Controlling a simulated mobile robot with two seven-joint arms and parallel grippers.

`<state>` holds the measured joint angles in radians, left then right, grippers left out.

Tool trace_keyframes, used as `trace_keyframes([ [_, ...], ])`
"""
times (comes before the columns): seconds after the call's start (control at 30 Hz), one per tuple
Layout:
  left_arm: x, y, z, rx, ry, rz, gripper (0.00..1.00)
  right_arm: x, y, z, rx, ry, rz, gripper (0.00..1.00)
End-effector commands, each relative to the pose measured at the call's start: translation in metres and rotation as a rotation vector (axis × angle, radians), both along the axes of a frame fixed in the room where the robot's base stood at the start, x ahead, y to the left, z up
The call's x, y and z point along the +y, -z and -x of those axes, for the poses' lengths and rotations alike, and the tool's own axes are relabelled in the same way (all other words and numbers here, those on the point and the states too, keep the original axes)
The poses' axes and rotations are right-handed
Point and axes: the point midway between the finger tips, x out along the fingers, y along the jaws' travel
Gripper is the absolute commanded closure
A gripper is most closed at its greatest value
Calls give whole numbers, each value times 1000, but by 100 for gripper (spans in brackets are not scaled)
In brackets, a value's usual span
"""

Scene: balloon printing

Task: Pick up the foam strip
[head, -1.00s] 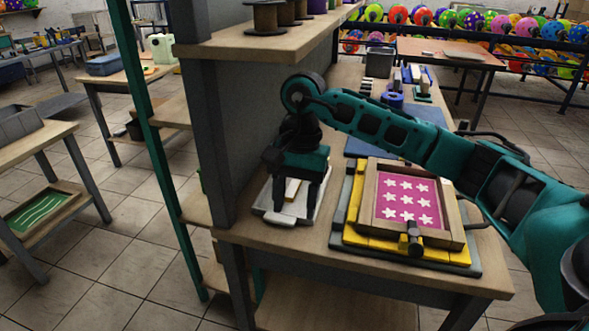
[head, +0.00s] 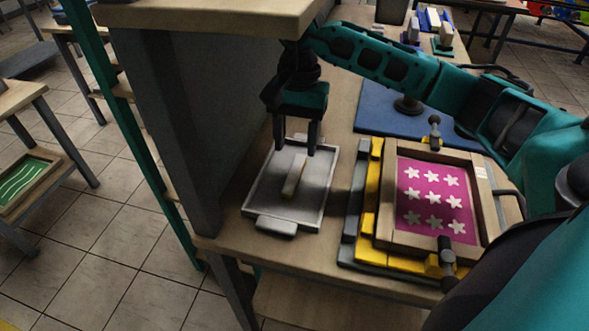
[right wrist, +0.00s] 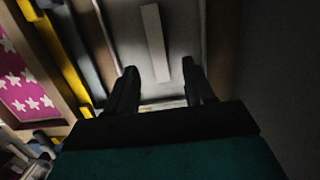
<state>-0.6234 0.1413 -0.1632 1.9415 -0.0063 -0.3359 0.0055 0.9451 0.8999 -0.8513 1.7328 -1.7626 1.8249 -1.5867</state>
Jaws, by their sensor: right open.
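The foam strip (head: 293,177) is a small pale bar lying in a shallow grey metal tray (head: 262,196) on the wooden bench. In the right wrist view the strip (right wrist: 155,42) lies ahead of the fingertips, between their lines. My right gripper (head: 296,150) is open and empty, pointing down over the far part of the tray, near the strip's far end. In the right wrist view its two dark fingers (right wrist: 160,78) stand apart with nothing between them. I cannot tell its exact height above the tray. My left gripper is not in view.
A wooden screen frame with white stars on pink (head: 433,196) sits on a yellow base (head: 369,205) right of the tray. A grey shelf panel (head: 185,110) stands close left. A blue mat (head: 378,112) lies behind. A shelf board (head: 215,14) overhangs above.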

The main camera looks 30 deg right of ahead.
Motion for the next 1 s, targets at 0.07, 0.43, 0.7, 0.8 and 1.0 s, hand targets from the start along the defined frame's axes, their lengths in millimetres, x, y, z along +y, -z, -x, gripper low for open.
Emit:
trace_keyframes([
  [0.07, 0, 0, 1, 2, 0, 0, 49, 2, 9, 2, 3, -1, -1, 47],
  [0.43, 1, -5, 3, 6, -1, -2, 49, 9, 55, 12, 2, -1, -1, 47],
  [0.7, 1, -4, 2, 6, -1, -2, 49, 9, 57, 12, -1, -1, -1, 47],
  [0.8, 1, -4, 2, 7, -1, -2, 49, 9, 57, 12, -1, -1, -1, 56],
  [1.0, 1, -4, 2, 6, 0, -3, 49, 9, 57, 12, -1, -1, -1, 76],
])
